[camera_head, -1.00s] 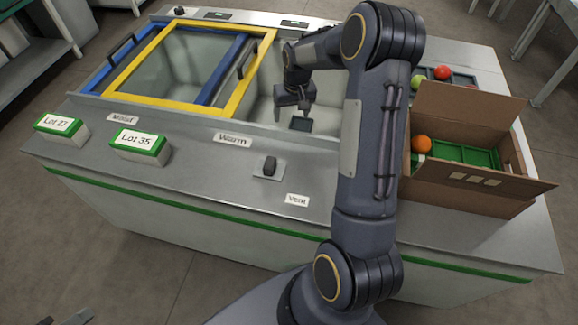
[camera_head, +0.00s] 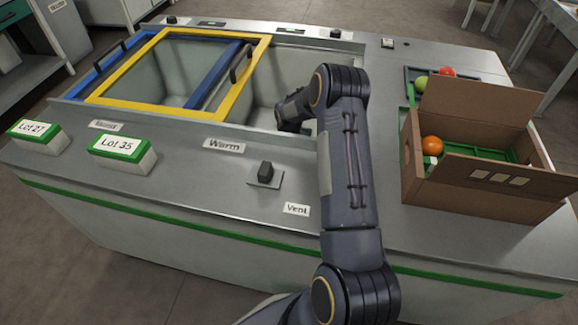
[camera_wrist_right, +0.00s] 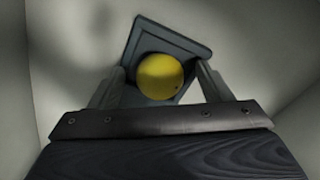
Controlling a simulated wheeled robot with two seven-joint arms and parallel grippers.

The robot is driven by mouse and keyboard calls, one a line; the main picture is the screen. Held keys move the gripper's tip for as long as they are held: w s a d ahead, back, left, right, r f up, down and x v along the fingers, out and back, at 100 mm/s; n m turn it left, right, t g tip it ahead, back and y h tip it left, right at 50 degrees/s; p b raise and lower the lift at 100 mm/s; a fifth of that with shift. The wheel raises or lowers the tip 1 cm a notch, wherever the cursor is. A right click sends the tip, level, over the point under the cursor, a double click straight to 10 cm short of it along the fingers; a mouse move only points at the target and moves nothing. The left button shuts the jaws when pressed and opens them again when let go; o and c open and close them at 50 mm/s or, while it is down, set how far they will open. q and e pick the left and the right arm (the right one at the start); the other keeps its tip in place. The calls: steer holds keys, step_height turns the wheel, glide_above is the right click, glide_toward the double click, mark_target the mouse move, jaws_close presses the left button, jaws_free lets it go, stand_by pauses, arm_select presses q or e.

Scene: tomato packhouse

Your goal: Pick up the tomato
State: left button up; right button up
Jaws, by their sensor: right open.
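In the right wrist view a yellow tomato (camera_wrist_right: 160,77) sits on a small dark grey tray (camera_wrist_right: 146,35) inside a pale-walled bin. My right gripper (camera_wrist_right: 161,74) is open, with one finger on each side of the tomato; I cannot tell whether they touch it. In the head view my right arm reaches into the right-hand bin (camera_head: 262,100), labelled Warm at its front. The gripper itself and the yellow tomato are hidden there. My left gripper is not in view.
A cardboard box (camera_head: 475,195) on the right holds an orange tomato (camera_head: 432,145) and a green insert. Behind it, a dark tray holds a green tomato (camera_head: 420,83) and a red tomato (camera_head: 446,72). Lot 35 block (camera_head: 122,155) stands in front.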

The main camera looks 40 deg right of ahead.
steer(key=c, duration=0.8)
steer(key=shift+r, duration=0.15)
